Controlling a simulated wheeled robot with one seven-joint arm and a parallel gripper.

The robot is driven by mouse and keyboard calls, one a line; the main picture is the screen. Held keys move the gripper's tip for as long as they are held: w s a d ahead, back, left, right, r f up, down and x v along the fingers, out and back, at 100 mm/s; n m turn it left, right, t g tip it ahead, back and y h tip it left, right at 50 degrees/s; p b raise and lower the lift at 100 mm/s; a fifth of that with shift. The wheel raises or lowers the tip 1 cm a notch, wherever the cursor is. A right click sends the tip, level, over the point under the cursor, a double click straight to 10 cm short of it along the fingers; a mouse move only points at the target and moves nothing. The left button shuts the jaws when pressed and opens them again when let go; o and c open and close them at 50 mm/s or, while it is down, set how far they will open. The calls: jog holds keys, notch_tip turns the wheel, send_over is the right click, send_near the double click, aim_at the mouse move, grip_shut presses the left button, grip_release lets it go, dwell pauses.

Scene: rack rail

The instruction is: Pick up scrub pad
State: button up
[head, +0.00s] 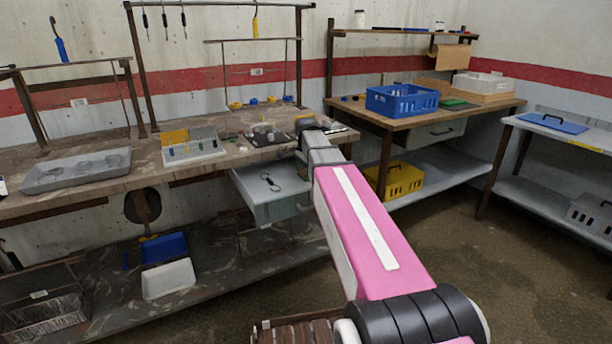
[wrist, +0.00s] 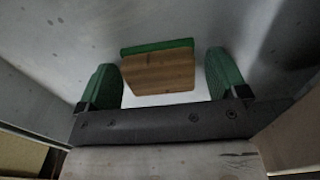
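In the wrist view, a brown, wood-textured block with a green strip along its far edge, which I take as the scrub pad (wrist: 158,70), lies on a grey surface. A white patch shows under its near edge. My gripper (wrist: 160,64) has two green fingers spread apart, one on each side of the pad. In the head view my pink arm reaches to the bench, and the fingers and pad cannot be made out.
Grey walls flank the pad in the wrist view. In the head view, an open grey drawer (head: 270,197) sits under the bench (head: 120,188). A divided bin (head: 193,148) and a grey tray (head: 75,172) stand on the bench. A blue crate (head: 402,101) stands on the right table.

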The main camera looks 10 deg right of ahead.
aim_at(305, 171)
jog(key=c, duration=0.7)
jog(key=shift+r, duration=0.1)
jog(key=shift+r, duration=0.45)
jog(key=r, duration=0.3)
jog(key=shift+a+r, duration=0.25)
jog(key=s+a+r, duration=0.1)
jog(key=a+r, duration=0.1)
jog(key=a, duration=0.1)
jog(key=s+a+r, duration=0.1)
jog(key=a+r, duration=0.1)
jog(key=a, duration=0.2)
jog(key=s+a+r, duration=0.1)
jog(key=a+r, duration=0.1)
jog(key=a, duration=0.1)
jog(key=shift+a+r, duration=0.2)
jog(key=shift+a, duration=0.2)
jog(key=shift+o, duration=0.3)
